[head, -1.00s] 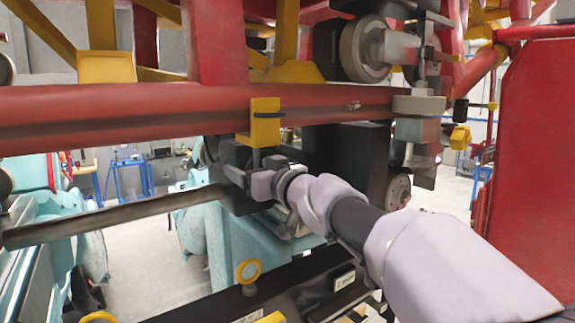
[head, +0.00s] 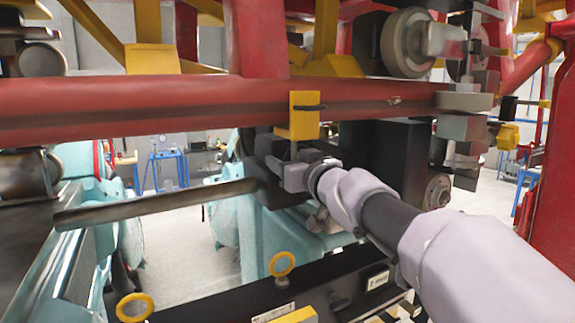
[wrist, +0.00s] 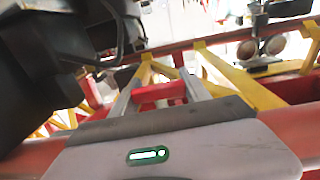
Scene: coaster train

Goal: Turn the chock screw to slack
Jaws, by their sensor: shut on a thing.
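The yellow chock (head: 304,117) is clamped on the red rail (head: 190,108) in the middle of the head view. A thin grey screw stem (head: 294,150) hangs below it. My gripper (head: 281,172) is directly under the chock, at the stem's lower end, and is shut on the chock screw. The fingers hide most of the screw's lower end. In the wrist view my gripper (wrist: 158,92) shows two grey fingers with a short red piece (wrist: 160,92) between them; I cannot tell whether it is part of the screw.
A grey bar (head: 155,204) runs out to the left at gripper height. A dark block (head: 375,160) and a wheel (head: 437,192) are close on the right. Yellow rings (head: 282,264) stand on the black beam below. Open floor (head: 180,265) shows at lower left.

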